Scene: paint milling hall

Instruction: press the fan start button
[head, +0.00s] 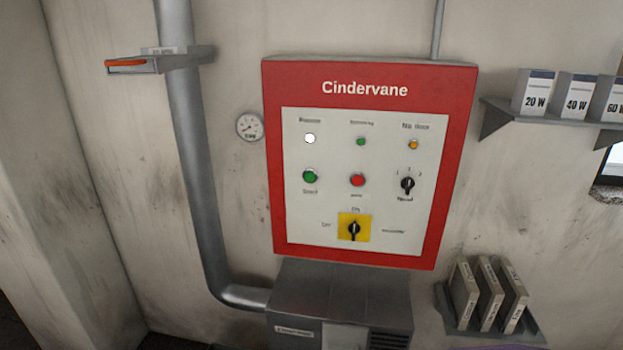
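The red control panel (453,170) marked "Cindervane" hangs on the wall in the head view. On its white face, a green button (310,176) sits at the left of the middle row, with a small blurred label below that looks like "Start". A red button (357,180) is to its right, then a black rotary selector (407,184). The top row has a white lamp (310,138), a small green lamp (361,142) and an amber lamp (413,145). A black switch (354,230) on a yellow plate is at the bottom. My gripper is not in view.
A grey metal housing (340,290) stands below the panel. A grey pipe (195,150) with a slide plate and orange handle (126,63) runs down the left. A gauge (249,126) is beside the panel. Shelves with boxes (575,95) and binders (490,295) are at right.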

